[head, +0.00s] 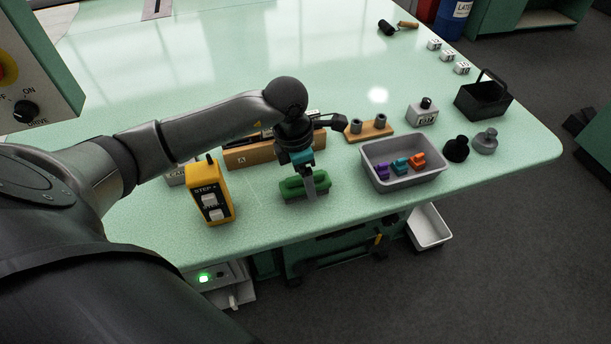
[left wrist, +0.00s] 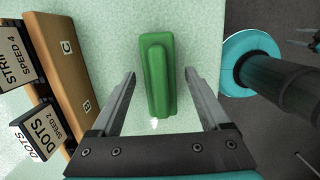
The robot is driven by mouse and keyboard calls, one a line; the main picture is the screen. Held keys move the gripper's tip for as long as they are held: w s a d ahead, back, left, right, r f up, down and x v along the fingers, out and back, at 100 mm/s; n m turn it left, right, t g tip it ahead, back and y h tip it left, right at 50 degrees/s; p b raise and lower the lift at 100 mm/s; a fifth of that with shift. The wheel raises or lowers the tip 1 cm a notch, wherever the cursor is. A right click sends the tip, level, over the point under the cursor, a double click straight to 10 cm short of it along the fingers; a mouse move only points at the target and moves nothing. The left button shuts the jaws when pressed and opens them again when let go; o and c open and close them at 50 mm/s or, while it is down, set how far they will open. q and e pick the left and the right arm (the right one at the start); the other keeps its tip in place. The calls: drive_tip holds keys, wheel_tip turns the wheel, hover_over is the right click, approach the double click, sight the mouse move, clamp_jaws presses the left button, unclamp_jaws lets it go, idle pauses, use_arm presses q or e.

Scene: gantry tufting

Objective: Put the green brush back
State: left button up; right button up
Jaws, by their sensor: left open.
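The green brush (head: 293,188) lies on the pale green table near its front edge. In the left wrist view the green brush (left wrist: 157,75) lies lengthwise between the two fingers, with a visible gap on each side. My left gripper (head: 309,187) is over the brush in the head view, pointing down, its fingers apart. It also shows open in the left wrist view (left wrist: 160,77), holding nothing. The gripper hides part of the brush in the head view.
A wooden rack (head: 247,157) with lettered slots and cards stands behind the brush. A yellow step control box (head: 222,205) is to the left. A grey tray (head: 415,182) with small coloured pieces is to the right. The table front edge is close.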

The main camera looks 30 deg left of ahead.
sight(297, 177)
use_arm(q)
drive_tip(key=shift+r, duration=0.15)
drive_tip(key=shift+r, duration=0.35)
wheel_tip(297, 177, up, 11)
drive_tip(key=s+a+p, duration=0.1)
drive_tip(key=p, duration=0.1)
drive_tip(key=shift+s, duration=0.2)
drive_tip(key=shift+a+r, duration=0.1)
